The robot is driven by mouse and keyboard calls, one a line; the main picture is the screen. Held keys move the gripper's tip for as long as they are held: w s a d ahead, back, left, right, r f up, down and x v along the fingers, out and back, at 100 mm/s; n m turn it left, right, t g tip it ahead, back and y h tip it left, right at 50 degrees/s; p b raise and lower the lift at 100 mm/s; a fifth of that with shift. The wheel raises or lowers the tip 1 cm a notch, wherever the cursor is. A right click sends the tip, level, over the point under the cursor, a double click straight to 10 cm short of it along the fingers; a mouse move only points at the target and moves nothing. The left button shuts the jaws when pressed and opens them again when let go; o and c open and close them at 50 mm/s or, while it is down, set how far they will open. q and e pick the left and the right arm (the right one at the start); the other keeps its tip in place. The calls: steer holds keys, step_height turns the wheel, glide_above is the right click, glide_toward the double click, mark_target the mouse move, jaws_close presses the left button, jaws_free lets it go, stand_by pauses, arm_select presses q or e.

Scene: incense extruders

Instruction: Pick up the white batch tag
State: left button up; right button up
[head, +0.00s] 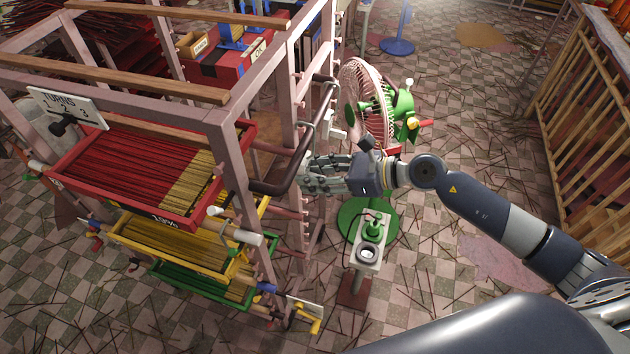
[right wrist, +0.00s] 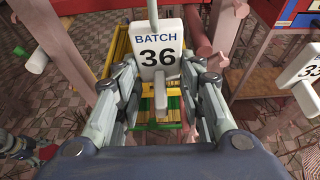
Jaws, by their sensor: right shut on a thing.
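The white batch tag (right wrist: 158,50), marked "BATCH 36", stands face-on at the fingertips in the right wrist view. A thin pale rod or cord shows at its top edge, and a pale peg-like part (right wrist: 160,94) shows just below it. In the head view my right gripper (head: 312,174) is beside the right posts of the pink rack (head: 222,150). I cannot make out the tag clearly there.
A curved dark bar (head: 290,178) on the rack is close to the gripper. A pink and green fan (head: 366,100) stands behind it, and a switch box (head: 370,240) on a post in front. Another white tag (right wrist: 308,68) sits at right in the wrist view.

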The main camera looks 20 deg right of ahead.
arm_select(q)
steer(key=shift+f+b, duration=1.2)
steer(key=shift+f, duration=0.1)
arm_select(e)
steer(key=s+d+r, duration=0.2)
steer(key=s, duration=1.3)
steer(key=shift+s+d, duration=0.25)
steer(key=shift+s, duration=0.1)
steer(key=shift+r, duration=0.15)
arm_select(q)
step_height(320, 180, up, 7)
steer(key=p, duration=0.7)
arm_select(e)
steer(key=f+v, duration=0.1)
steer(key=v, duration=0.8)
steer(key=shift+s+d, duration=0.25)
steer(key=shift+d, duration=0.05)
arm_select(q)
steer(key=shift+f+b, duration=0.85)
steer(key=shift+f, duration=0.05)
steer(key=shift+c, duration=0.2)
arm_select(e)
steer(key=w+a+r, duration=0.5)
steer(key=w+r, duration=0.2)
steer(key=w, duration=0.3)
